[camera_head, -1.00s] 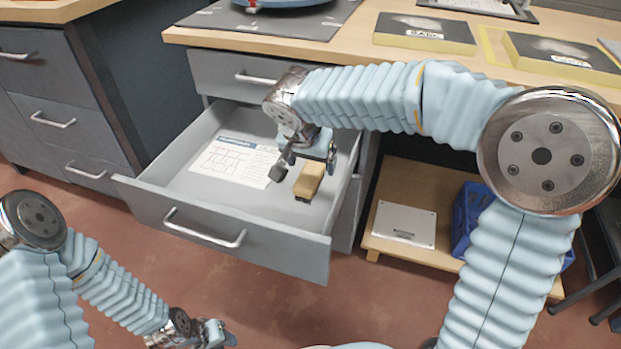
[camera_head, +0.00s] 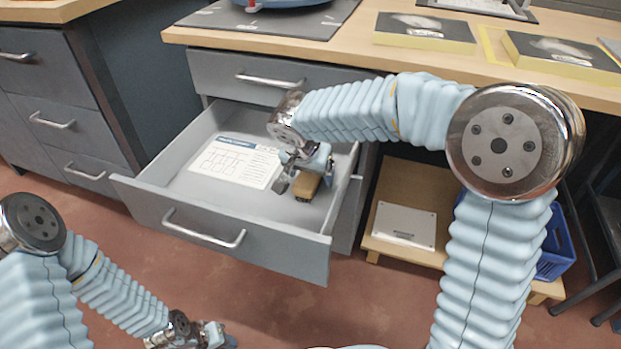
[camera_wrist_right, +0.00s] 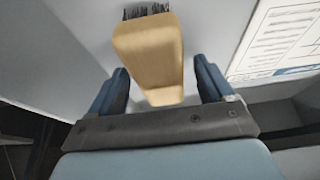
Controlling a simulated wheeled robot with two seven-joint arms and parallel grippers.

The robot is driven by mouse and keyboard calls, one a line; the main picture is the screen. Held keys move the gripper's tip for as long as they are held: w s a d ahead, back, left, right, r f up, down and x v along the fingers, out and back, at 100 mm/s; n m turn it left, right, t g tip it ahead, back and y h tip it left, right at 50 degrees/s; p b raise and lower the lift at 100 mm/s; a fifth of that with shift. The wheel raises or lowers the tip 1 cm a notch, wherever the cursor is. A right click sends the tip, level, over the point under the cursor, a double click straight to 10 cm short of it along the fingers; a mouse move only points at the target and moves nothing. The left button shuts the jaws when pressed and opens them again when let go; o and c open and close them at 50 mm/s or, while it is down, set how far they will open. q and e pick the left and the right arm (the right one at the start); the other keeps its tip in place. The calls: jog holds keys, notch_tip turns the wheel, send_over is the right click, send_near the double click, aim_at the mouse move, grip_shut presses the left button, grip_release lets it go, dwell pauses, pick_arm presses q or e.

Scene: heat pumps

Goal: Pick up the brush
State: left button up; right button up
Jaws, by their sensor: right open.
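The brush (camera_head: 306,187) has a tan wooden body and lies in the open drawer (camera_head: 150,180). In the right wrist view the brush (camera_wrist_right: 148,50) shows its wooden back and dark bristles at the far end. My right gripper (camera_head: 305,185) is over the brush in the drawer. In the right wrist view its open fingers (camera_wrist_right: 162,90) stand on either side of the brush's near end, with gaps on both sides. My left gripper (camera_head: 215,338) is low at the bottom edge, away from the drawer; its fingers are too small to judge.
A printed sheet (camera_head: 235,162) lies flat in the drawer, left of the brush. The drawer's front wall and handle (camera_head: 205,232) face me. The worktop (camera_head: 360,50) is above. A low wooden shelf with a white panel (camera_head: 405,224) and a blue crate (camera_head: 555,250) is at right.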

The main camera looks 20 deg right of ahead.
jog(key=shift+f+b, duration=0.2)
jog(key=shift+b, duration=0.15)
jog(key=shift+c, duration=0.2)
jog(key=c, duration=1.1)
jog(key=shift+o, duration=0.2)
jog(key=shift+r, duration=0.1)
jog(key=shift+r+p, duration=0.4)
jog(key=shift+p, duration=0.35)
notch_tip(320, 180, up, 4)
jog(key=shift+f, duration=0.25)
jog(key=s+d+r, duration=0.4)
jog(key=s+r, duration=0.5)
jog(key=s, duration=0.4)
jog(key=shift+s, duration=0.25)
